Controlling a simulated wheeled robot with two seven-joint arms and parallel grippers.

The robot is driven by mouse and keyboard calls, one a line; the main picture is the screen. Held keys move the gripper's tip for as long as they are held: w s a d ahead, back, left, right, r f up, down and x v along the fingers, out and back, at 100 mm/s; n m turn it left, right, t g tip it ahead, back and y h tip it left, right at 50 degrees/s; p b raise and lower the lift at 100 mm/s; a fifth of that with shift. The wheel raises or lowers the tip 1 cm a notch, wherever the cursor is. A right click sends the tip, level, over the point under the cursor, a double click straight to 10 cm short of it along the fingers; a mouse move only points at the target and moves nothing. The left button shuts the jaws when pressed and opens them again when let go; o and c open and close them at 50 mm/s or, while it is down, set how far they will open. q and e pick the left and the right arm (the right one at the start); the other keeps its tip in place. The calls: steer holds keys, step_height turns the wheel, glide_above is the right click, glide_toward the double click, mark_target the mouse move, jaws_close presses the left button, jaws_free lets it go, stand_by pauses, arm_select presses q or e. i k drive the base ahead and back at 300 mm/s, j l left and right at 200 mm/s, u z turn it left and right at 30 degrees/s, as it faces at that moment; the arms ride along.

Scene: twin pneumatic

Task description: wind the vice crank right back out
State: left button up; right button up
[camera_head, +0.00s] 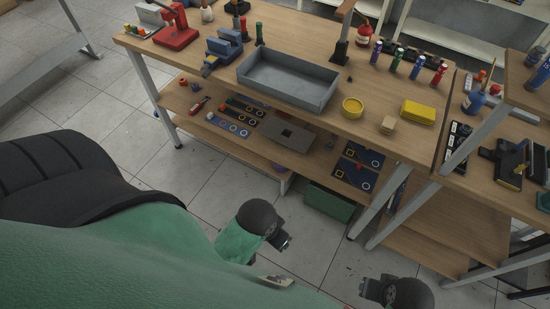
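A small blue-grey vice (226,43) stands on the wooden workbench, left of the grey tray. A darker part with a yellowish end (208,68) sticks out at its front left; I cannot tell for sure that it is the crank, or how far it is wound. My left gripper (284,243) hangs low over the floor in front of the bench, well away from the vice. My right gripper (368,289) is at the bottom edge, also far from the vice. Both are small and dark, and their finger gap cannot be made out. Nothing shows in either.
The bench (390,152) carries a grey tray (318,97), a red device (177,30), a yellow bowl (352,107), a yellow block (418,111) and several coloured bottles. Its lower shelf holds tool mats. A second bench (440,240) stands right. Tiled floor (215,185) is open in front.

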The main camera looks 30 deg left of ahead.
mark_target(207, 71)
steer(key=u, duration=1.45)
